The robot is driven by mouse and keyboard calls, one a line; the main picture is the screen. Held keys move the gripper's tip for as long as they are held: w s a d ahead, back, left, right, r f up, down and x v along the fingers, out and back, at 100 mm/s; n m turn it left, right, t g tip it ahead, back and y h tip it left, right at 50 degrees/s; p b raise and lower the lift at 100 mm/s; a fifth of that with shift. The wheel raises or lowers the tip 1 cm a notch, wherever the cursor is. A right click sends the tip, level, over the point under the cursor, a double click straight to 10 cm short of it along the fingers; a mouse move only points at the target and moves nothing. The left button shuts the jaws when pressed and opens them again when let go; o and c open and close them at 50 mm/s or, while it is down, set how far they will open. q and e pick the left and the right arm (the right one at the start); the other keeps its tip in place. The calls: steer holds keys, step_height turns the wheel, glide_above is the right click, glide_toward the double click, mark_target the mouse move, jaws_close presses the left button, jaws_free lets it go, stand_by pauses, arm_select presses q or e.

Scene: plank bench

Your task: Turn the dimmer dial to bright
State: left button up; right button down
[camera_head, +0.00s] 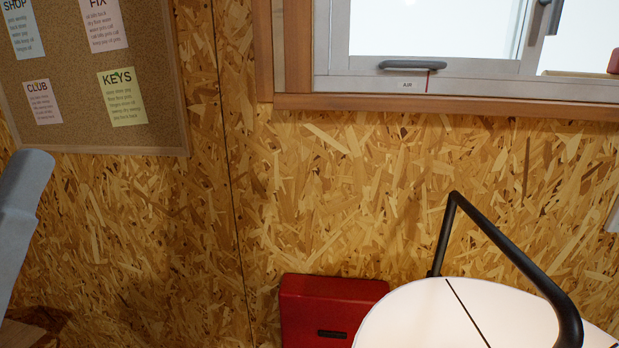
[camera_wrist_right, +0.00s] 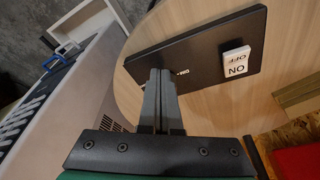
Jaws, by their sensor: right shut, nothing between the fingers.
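In the right wrist view, a flat black panel (camera_wrist_right: 215,50) lies on a light wooden surface. It carries a white rocker switch (camera_wrist_right: 235,62) marked ON and OFF, and a small pale label that seems to read DIM. My right gripper (camera_wrist_right: 162,75) is shut and empty, with its two grey fingers together. Its fingertips overlap the left part of the panel beside the small label; I cannot tell whether they touch. No dial shows clearly; it may be hidden behind the fingers. The panel is not visible in the head view, and neither gripper shows there.
In the head view, a red box (camera_head: 325,305) stands against the chipboard wall beside a white rounded surface (camera_head: 430,315) with a black bent bar (camera_head: 510,245). A cork board (camera_head: 75,75) and a window (camera_head: 435,45) are above. Bare wood (camera_wrist_right: 190,20) surrounds the panel.

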steer(key=shift+w, duration=0.1)
steer(key=shift+w+a, duration=0.1)
steer(key=shift+a, duration=0.05)
stand_by(0.4)
steer(key=shift+w+a, duration=0.1)
steer(key=shift+a, duration=0.1)
steer(key=shift+w+a, duration=0.4)
steer(key=shift+w, duration=0.05)
stand_by(0.4)
steer(key=shift+s+a, duration=0.1)
steer(key=shift+a, duration=0.25)
steer(key=shift+r, duration=0.1)
steer(key=p+v, duration=0.3)
steer(key=p, duration=0.1)
steer(key=w+d+p+v, duration=0.1)
steer(key=p+v, duration=0.1)
steer(key=shift+s+a+r, duration=0.1)
steer(key=shift+a+r, duration=0.05)
steer(key=shift+r, duration=0.35)
